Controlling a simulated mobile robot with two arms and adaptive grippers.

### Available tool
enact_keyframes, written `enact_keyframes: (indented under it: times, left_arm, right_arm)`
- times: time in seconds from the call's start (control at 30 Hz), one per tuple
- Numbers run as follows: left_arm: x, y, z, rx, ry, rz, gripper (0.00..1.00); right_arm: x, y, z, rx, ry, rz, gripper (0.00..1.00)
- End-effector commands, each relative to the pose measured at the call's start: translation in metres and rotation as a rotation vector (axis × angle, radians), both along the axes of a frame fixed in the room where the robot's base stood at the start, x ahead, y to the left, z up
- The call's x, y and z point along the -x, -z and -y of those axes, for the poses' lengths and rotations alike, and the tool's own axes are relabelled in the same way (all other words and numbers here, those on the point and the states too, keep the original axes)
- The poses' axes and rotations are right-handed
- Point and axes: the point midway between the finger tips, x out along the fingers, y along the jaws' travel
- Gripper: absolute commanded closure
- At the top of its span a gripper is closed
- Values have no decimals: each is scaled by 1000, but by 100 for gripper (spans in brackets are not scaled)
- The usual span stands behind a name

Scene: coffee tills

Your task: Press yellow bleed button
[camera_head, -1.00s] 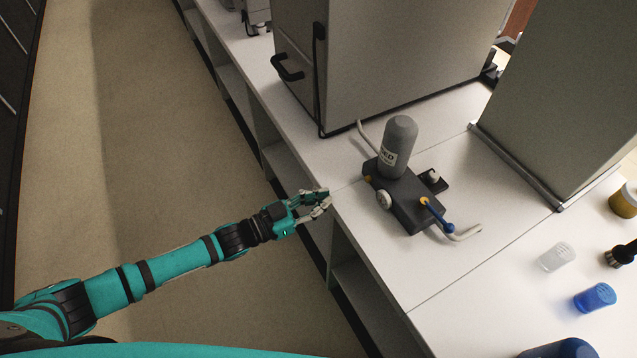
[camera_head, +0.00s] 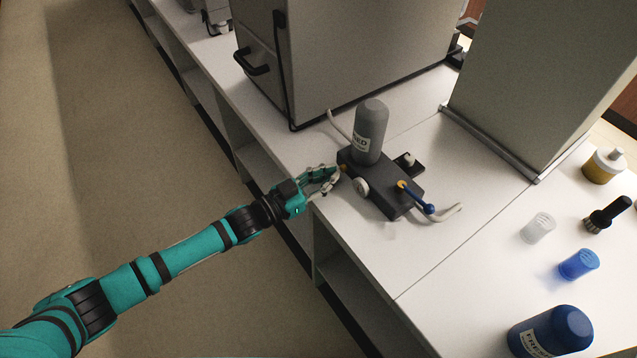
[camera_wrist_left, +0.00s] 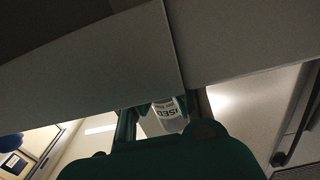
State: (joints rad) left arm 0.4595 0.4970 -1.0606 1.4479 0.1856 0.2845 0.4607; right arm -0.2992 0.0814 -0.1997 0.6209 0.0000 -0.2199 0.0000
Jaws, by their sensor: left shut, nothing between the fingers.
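The yellow button (camera_head: 344,168) is a small spot on the near left end of a dark grey block (camera_head: 395,196), which stands on the white counter. My left gripper (camera_head: 335,175) is shut and empty, with its fingertips right beside the button; I cannot tell whether they touch. A grey bottle (camera_head: 371,132) with a white label stands upright on the block, and shows between my fingers in the left wrist view (camera_wrist_left: 167,115). A white round knob (camera_head: 361,187) is on the block's front face. My right gripper is not in view.
A blue-ended lever with a yellow pivot (camera_head: 415,197) and a pale hose (camera_head: 445,214) are at the block's right. A large grey machine (camera_head: 350,60) stands behind. Clear and blue cups (camera_head: 579,264), a brush (camera_head: 608,214) and a blue bottle (camera_head: 551,332) are at right.

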Motion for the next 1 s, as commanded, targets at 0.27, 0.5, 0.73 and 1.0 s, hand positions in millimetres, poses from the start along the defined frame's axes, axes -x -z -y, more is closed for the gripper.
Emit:
enact_keyframes:
  times: [0.27,0.5,0.73,1.0]
  left_arm:
    - [-2,0,3,0,0,0,100]
    - [-3,0,4,1,1,1,100]
    - [-9,0,12,2,0,1,100]
    - [-9,0,13,0,0,0,100]
  right_arm:
    - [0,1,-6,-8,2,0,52]
    - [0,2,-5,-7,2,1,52]
    - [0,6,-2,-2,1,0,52]
    - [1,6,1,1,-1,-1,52]
